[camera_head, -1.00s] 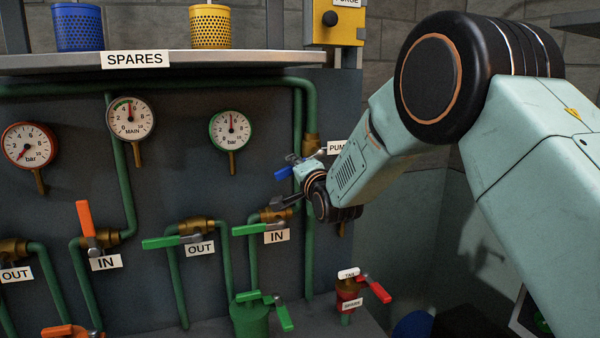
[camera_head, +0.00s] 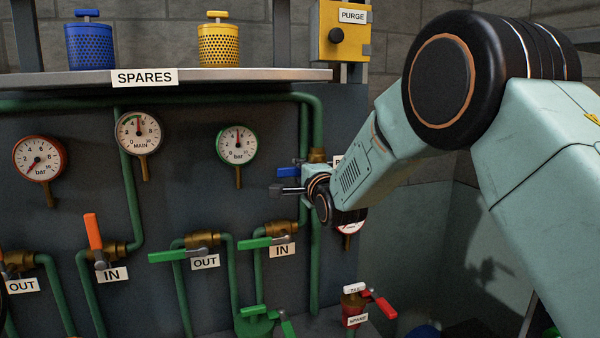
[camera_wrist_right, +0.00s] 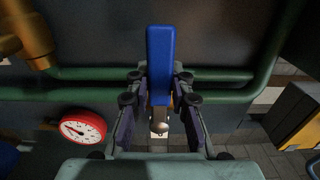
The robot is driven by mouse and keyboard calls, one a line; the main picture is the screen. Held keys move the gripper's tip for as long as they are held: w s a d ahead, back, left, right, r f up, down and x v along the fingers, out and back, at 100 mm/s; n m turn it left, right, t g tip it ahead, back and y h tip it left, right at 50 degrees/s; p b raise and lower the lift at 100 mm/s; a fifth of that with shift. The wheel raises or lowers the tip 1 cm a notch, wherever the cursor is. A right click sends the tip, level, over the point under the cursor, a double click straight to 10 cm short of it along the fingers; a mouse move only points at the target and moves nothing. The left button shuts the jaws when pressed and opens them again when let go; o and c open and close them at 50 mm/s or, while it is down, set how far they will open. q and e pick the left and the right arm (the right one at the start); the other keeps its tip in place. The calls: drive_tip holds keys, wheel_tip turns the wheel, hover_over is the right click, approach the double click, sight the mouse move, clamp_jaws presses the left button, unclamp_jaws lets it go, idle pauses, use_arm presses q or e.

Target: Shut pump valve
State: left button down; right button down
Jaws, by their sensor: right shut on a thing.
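The pump valve has a blue lever (camera_head: 289,172) and a brass body (camera_head: 317,155) on the green vertical pipe at the panel's right. The lever points left, about level, in the head view. My right gripper (camera_head: 287,189) is at the lever and partly covers it. In the right wrist view the blue lever (camera_wrist_right: 160,62) stands between the two fingers of my right gripper (camera_wrist_right: 160,105), which is shut on it. The pump label (camera_head: 338,160) is mostly hidden behind my right arm. My left gripper is not in view.
Green levers (camera_head: 262,243) on the IN and OUT valves lie below the gripper. An orange lever (camera_head: 93,231) stands upright further left. The shelf (camera_head: 230,76) with blue and yellow canisters is above. A red-handled spare valve (camera_head: 381,304) is at lower right.

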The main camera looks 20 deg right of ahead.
drive_tip(key=shift+r, duration=0.15)
drive_tip(key=c, duration=1.2)
unclamp_jaws()
drive_tip(key=shift+o, duration=0.2)
drive_tip(key=s, duration=1.2)
drive_tip(key=shift+d, duration=0.25)
